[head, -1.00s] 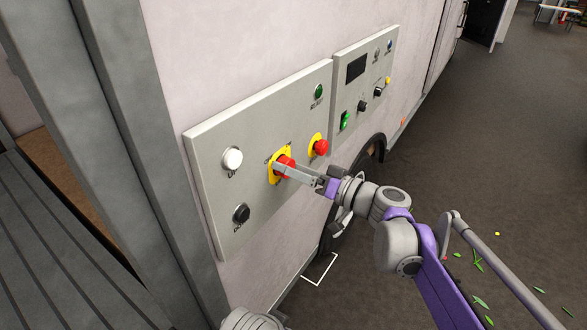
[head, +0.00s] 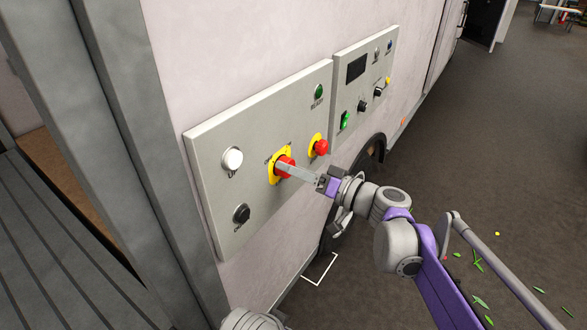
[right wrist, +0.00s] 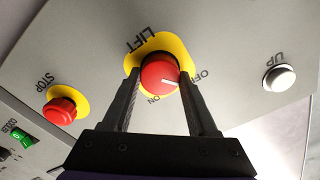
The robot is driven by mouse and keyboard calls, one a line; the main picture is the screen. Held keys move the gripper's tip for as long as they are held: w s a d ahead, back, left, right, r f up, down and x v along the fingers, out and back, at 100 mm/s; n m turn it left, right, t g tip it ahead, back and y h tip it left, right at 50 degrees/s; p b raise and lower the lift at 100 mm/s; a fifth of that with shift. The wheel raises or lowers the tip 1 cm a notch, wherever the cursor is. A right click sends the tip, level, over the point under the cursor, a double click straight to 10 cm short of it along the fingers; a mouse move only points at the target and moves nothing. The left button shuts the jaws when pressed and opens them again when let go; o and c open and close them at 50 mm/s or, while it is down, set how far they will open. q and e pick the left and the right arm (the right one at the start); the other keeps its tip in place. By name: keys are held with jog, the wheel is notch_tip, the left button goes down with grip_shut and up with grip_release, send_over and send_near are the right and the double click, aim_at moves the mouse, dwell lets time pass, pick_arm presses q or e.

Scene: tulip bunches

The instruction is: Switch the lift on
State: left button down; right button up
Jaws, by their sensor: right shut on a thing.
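The lift switch is a red rotary knob (head: 285,167) on a yellow plate in the grey wall panel (head: 215,155). In the right wrist view the knob (right wrist: 160,73) sits under the word LIFT, with OFF and ON marked around it. A white line on its face points toward the OFF side. My right gripper (head: 281,166) is at the knob. In the right wrist view its two dark fingers (right wrist: 161,76) are shut on the knob, one on each side. My left gripper is not in view.
A red STOP button (head: 320,148), a white UP button (head: 232,159), a black button (head: 241,213) and a green READY lamp (head: 318,91) share the panel. A second panel (head: 362,85) with a lit green switch (head: 344,120) is to the right. A grey frame stands left.

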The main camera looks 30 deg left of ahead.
jog(key=shift+f+m, duration=0.2)
jog(key=shift+m, duration=8.2)
jog(key=o, duration=1.4)
jog(key=shift+d, duration=0.15)
jog(key=d, duration=1)
jog(key=shift+s+d, duration=0.3)
jog(key=shift+s, duration=0.1)
